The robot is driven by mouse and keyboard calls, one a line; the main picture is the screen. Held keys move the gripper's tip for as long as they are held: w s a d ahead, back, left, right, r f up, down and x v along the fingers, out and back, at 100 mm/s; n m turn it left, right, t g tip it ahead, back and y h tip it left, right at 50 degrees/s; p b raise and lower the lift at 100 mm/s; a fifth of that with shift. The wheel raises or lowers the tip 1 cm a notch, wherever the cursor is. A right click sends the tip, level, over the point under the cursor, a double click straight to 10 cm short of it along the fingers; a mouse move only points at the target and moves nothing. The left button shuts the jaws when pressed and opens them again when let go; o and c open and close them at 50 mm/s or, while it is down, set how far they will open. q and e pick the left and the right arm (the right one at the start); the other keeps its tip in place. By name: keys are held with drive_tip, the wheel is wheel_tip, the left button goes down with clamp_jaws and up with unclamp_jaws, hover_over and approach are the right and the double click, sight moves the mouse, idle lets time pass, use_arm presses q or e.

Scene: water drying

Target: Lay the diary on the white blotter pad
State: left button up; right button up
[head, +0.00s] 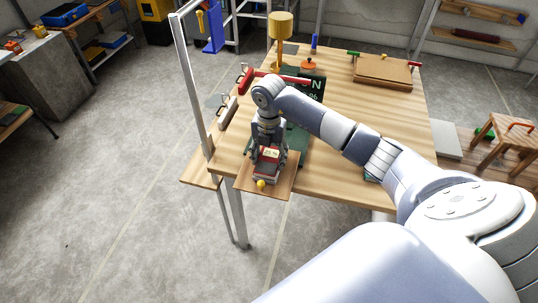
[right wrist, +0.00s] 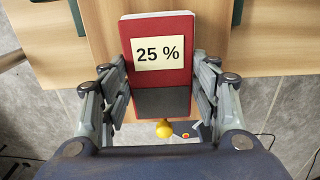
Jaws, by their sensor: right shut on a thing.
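The diary (head: 268,165) is a red book with a dark grey lower band and a cream "25 %" label. It also shows from above in the right wrist view (right wrist: 161,80). My right gripper (head: 268,158) is over it at the table's near left edge, its fingers on either side of the book, shut on it. Below the diary is a small wooden board (head: 284,187) with a yellow knob (head: 261,184) at its near edge. I cannot tell whether the diary touches the board. I cannot make out the white blotter pad. My left gripper is not in view.
A dark green board with white lettering (head: 316,86) lies on the wooden table (head: 345,160), partly behind my right arm. A yellow-topped stand (head: 281,26) is at the back and a brown wooden board (head: 383,72) at back right. A metal post (head: 190,75) rises at left.

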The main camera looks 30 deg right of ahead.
sight(269, 159)
drive_tip(key=shift+f, duration=0.1)
drive_tip(key=o, duration=1.1)
drive_tip(key=shift+r, duration=0.25)
drive_tip(key=shift+r+b, duration=1.35)
drive_tip(key=shift+r, duration=4.55)
